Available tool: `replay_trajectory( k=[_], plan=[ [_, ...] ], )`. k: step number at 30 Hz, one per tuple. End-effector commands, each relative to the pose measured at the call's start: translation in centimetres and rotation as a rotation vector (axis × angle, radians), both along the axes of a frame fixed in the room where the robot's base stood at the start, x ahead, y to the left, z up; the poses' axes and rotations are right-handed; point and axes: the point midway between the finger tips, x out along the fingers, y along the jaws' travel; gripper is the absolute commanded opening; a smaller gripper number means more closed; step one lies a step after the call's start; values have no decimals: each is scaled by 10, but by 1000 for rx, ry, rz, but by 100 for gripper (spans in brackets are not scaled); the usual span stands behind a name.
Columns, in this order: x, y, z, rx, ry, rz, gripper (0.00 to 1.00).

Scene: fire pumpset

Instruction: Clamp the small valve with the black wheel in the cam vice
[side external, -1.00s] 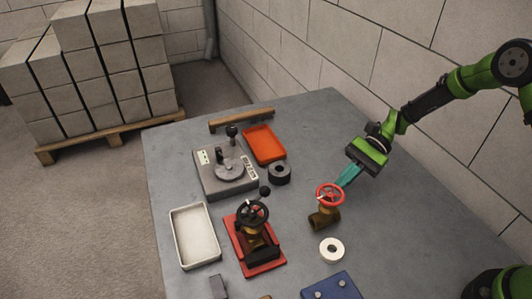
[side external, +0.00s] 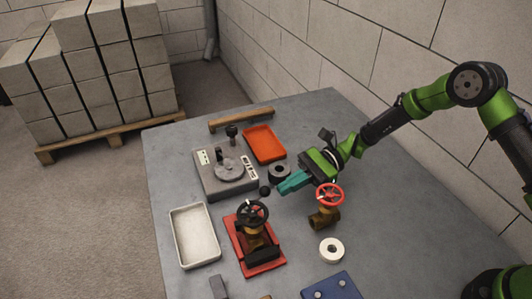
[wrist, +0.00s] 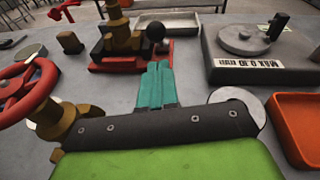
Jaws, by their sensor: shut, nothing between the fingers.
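The small valve with the black wheel (side external: 252,213) stands upright in the cam vice, which has a red base (side external: 240,257). Its brass body (wrist: 118,35) shows in the wrist view, with the wheel cut off at the top. The vice's black ball knob (side external: 265,190) sticks up behind the wheel; it also shows in the wrist view (wrist: 155,32). My gripper (side external: 280,188) is shut and empty, its teal fingers pointing left towards the knob. In the wrist view the fingertips (wrist: 158,66) lie just short of the knob. Whether they touch it I cannot tell.
A brass valve with a red wheel (side external: 329,195) stands close by my gripper. A grey fixture (side external: 208,180), an orange tray (side external: 264,145), a white tray (side external: 194,236) and a pale ring (side external: 332,251) surround the work.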

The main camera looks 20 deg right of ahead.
Motion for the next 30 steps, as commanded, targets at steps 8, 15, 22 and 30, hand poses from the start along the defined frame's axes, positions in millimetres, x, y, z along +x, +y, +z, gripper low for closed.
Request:
replay_trajectory(
  k=[8, 15, 22, 30],
  plan=[
    [-4, 18, 13, -2, 0, 1, 0],
    [-4, 19, 13, -1, 0, 0, 0],
    [-4, 20, 15, -11, 0, 1, 0],
    [-4, 22, 20, -63, -1, 1, 0]
  ],
)
